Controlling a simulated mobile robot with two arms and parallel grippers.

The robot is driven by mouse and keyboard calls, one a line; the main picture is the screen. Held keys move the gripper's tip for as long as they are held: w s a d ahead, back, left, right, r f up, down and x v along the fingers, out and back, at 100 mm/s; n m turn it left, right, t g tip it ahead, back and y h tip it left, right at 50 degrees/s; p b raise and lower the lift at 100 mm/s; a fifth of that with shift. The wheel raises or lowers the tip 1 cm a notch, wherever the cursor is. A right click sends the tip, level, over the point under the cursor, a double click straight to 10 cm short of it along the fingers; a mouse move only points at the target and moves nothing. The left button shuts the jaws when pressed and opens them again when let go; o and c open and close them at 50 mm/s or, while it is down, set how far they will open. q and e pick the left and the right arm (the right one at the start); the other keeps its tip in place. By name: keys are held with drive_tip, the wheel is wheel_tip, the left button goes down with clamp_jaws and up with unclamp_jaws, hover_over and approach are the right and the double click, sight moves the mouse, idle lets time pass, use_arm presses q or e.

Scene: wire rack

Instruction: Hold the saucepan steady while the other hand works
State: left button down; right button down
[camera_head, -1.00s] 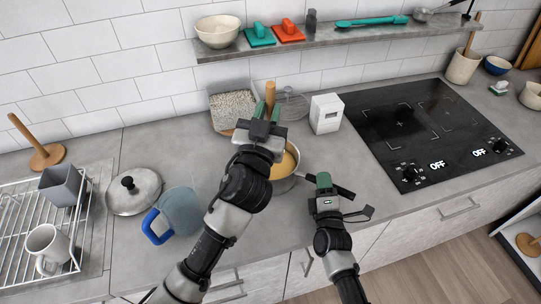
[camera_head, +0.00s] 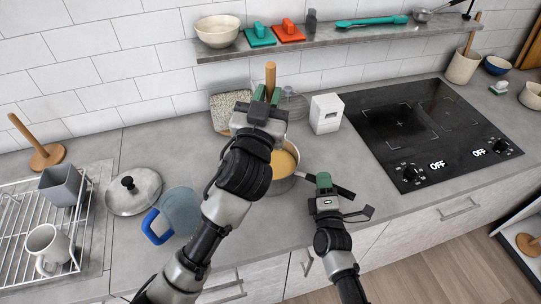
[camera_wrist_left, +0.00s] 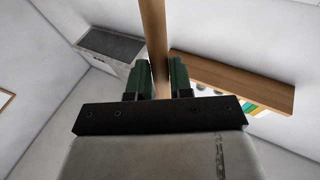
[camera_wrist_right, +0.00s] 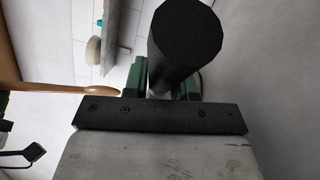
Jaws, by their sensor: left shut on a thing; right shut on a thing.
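The metal saucepan (camera_head: 283,187) stands on the counter with a yellow-orange filling (camera_head: 284,163). Its dark handle (camera_head: 344,193) points right. My right gripper (camera_head: 323,182) is shut on that handle; the handle also shows large between its fingers in the right wrist view (camera_wrist_right: 185,45). My left gripper (camera_head: 267,96) is shut on an upright wooden handle (camera_head: 270,72), which also runs between its fingers in the left wrist view (camera_wrist_left: 154,35). My left arm covers the pan's left side and the lower end of the wooden tool.
A lid (camera_head: 134,191) and a blue-handled jug (camera_head: 180,211) stand left of the pan, near a wire rack (camera_head: 22,226). A white box (camera_head: 326,114) stands behind right. The black cooktop (camera_head: 430,125) reads OFF. A shelf (camera_head: 330,44) runs above.

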drive_tip(key=c, duration=0.8)
unclamp_jaws()
drive_tip(key=s, duration=0.4)
drive_tip(key=s+f, duration=0.1)
drive_tip(key=s, duration=0.7)
drive_tip(key=shift+d+f, duration=0.25)
drive_tip(key=shift+d, duration=0.1)
